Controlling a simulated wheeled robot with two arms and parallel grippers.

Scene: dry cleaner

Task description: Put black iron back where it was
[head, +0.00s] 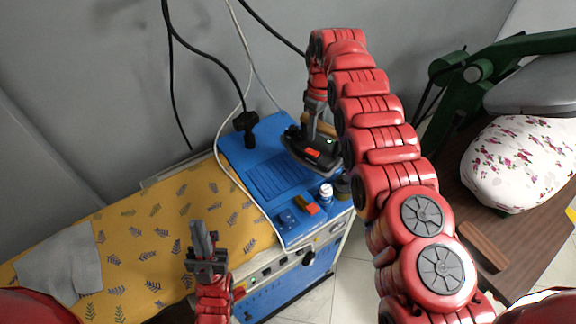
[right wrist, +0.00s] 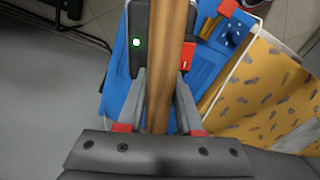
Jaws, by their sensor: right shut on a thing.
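The black iron (head: 312,148) is on or just above the right part of the blue machine top (head: 262,172); I cannot tell if its base touches. It has a wooden handle, a green light and a red part. My right gripper (head: 318,110) is above it, shut on the wooden handle. In the right wrist view the handle (right wrist: 167,60) runs between the two fingers (right wrist: 163,100), with the black iron body (right wrist: 140,40) beyond it. My left gripper (head: 205,245) is over the yellow patterned cloth, apart from the iron; its fingers look close together.
The yellow ironing surface (head: 160,235) carries a grey cloth (head: 65,268). A black-headed cord (head: 245,122) hangs at the back. A floral padded press (head: 520,165) is at right.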

